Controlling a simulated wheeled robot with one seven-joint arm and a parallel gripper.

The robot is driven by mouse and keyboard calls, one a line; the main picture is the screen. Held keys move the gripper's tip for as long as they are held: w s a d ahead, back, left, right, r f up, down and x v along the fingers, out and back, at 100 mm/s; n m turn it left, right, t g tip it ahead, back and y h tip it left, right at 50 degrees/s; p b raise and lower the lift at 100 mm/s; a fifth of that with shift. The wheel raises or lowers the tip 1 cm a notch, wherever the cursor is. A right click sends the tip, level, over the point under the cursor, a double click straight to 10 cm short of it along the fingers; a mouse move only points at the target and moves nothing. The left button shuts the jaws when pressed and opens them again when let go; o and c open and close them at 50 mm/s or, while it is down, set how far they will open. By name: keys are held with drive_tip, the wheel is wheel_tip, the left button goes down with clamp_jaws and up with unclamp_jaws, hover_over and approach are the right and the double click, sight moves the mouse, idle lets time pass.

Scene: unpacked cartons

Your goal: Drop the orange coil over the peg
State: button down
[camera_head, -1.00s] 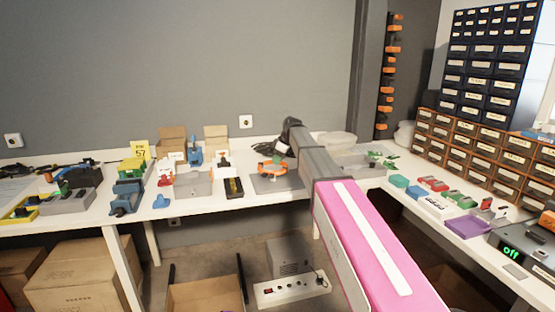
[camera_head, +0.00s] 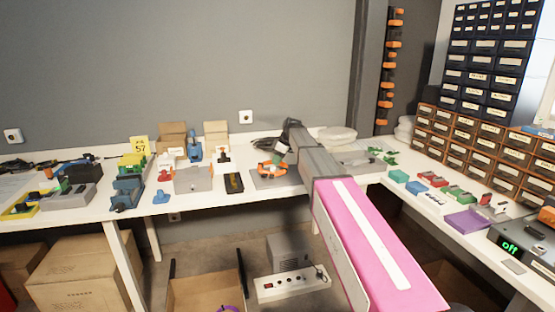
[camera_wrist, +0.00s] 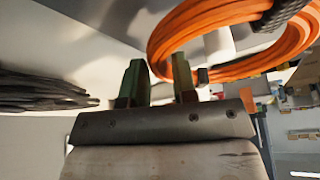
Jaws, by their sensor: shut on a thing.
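The orange coil (camera_head: 268,169) is a ring of cable with black ties, above the grey plate (camera_head: 290,181) on the bench. In the wrist view the coil (camera_wrist: 250,70) fills the upper right. The white peg (camera_wrist: 220,46) shows inside its opening there; I cannot tell how far the peg passes through the ring. My gripper (camera_wrist: 158,72) has green fingers, shut on the left side of the coil. In the head view my gripper (camera_head: 281,151) is small and partly hidden by my arm.
A dark narrow tray (camera_head: 234,183) and a grey box (camera_head: 193,180) stand left of the plate. A black cable bundle (camera_wrist: 40,92) lies at left in the wrist view. Green parts (camera_head: 381,154) lie to the right. An open carton (camera_head: 205,293) is below the bench.

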drive_tip(key=shift+f, duration=1.4)
drive_tip(key=c, duration=0.8)
unclamp_jaws()
drive_tip(key=shift+r, duration=0.15)
drive_tip(key=v, duration=1)
drive_tip(key=shift+d+r, duration=0.2)
drive_tip(key=shift+r, duration=0.1)
